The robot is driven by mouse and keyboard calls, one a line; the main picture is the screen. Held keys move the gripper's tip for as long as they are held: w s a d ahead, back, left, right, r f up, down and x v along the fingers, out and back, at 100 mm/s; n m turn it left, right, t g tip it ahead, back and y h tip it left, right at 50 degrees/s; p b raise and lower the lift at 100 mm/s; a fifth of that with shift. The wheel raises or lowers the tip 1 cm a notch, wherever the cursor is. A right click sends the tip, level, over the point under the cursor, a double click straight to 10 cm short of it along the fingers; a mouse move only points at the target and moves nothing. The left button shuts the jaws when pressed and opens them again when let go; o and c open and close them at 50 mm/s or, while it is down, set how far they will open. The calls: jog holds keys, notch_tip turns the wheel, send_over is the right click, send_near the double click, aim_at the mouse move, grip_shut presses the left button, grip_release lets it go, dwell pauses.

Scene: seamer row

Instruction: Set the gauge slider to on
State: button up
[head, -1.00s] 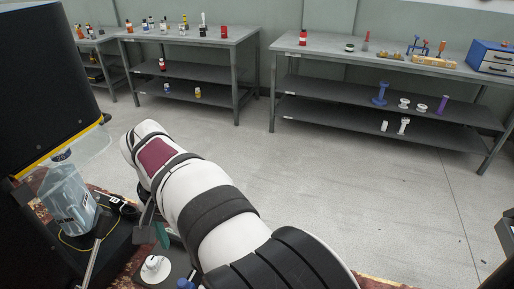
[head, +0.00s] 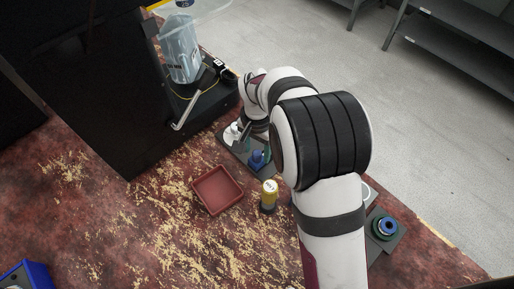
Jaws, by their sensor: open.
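No part in the head view can be told for certain as the gauge slider. A dark plate (head: 262,171) on the bench carries a white knob-like part (head: 231,133) and a blue knob-like part (head: 257,160). My gripper (head: 248,143) points down over this plate, close to the white part. It is small and partly hidden by my wrist, and its fingers look open and empty. The black seamer machine (head: 110,110) stands to the left, with a silver lever (head: 186,110) and a clear container (head: 181,50) on it.
A dark block with a green and blue ring (head: 386,227) lies right of my arm. A blue box (head: 25,275) is at lower left.

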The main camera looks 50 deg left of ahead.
grip_shut()
dwell(0.3)
